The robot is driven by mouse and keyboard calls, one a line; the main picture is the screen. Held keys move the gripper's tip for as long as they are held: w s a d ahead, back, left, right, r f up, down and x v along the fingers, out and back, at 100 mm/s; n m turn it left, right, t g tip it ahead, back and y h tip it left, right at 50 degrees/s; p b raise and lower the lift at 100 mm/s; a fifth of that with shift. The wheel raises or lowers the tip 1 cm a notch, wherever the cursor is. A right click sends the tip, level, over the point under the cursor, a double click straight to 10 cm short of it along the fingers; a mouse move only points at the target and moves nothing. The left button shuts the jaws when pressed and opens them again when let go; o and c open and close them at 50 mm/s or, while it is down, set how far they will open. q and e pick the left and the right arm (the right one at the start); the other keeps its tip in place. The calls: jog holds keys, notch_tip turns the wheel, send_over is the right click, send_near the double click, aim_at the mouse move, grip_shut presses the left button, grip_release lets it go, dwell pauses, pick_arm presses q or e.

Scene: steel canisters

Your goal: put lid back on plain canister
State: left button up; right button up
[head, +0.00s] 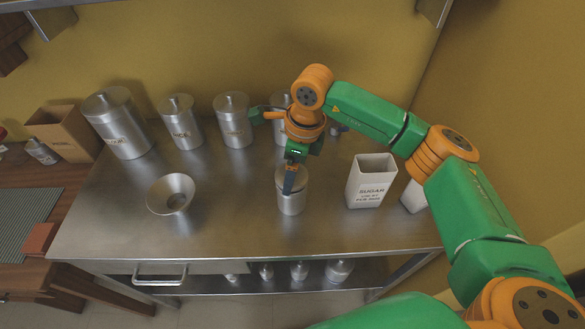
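A plain steel canister (291,204) without a visible label stands upright near the middle of the steel table. My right gripper (289,188) points down at its top, with dark fingers over or touching it. The fingers cover much of the top, so I cannot tell whether a lid sits there or whether the gripper holds one. Finger spacing is also unclear. My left gripper is not in view.
The steel table (236,221) holds several lidded canisters along the back, including a large tilted-looking one (117,124). A white sugar container (370,181) stands close right of the plain canister. Front centre is clear.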

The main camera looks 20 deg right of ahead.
jog(key=shift+f, duration=0.15)
dwell(0.5)
jog(key=o, duration=1)
jog(key=shift+r+p, duration=2.4)
jog(key=shift+r, duration=1.25)
jog(key=shift+f, duration=0.1)
